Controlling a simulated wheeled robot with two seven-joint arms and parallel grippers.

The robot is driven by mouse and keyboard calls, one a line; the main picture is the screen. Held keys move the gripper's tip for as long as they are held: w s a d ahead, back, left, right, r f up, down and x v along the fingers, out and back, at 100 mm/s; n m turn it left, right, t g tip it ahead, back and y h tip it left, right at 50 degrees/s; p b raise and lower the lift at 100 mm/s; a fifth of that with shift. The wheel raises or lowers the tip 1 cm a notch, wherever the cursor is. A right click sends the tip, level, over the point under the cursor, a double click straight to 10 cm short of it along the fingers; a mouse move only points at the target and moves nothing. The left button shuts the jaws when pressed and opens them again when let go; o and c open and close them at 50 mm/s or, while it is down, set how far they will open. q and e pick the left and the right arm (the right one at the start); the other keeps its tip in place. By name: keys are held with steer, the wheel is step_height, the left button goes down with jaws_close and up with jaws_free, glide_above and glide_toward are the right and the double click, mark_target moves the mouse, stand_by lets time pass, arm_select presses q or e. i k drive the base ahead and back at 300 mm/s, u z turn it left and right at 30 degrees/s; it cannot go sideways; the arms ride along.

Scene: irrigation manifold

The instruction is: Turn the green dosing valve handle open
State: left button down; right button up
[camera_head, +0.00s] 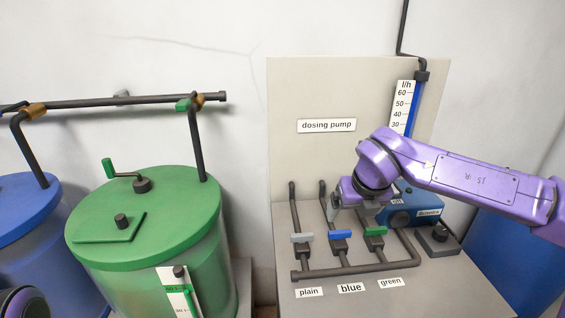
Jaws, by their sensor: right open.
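The green valve handle (375,231) is a small flat lever on the right one of three valves on the dosing pump bench, behind the "green" label (391,283). It lies left to right, across its pipe. My right gripper (349,214) comes in from the right, points down and is open. It is just behind and above the blue and green handles and hides the upper part of the green valve's pipe. Nothing shows between its fingers, and I see no clear contact with the green handle. My left gripper is out of view; only a purple part of my left arm shows at bottom left.
A blue handle (340,234) and a grey handle (302,237) sit close to the left. A dark pipe (350,270) runs along the front. The blue pump (402,217) is close on the right. A green tank (145,215) stands left of the bench.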

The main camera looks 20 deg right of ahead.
mark_target(376, 232)
steer(key=k, duration=1)
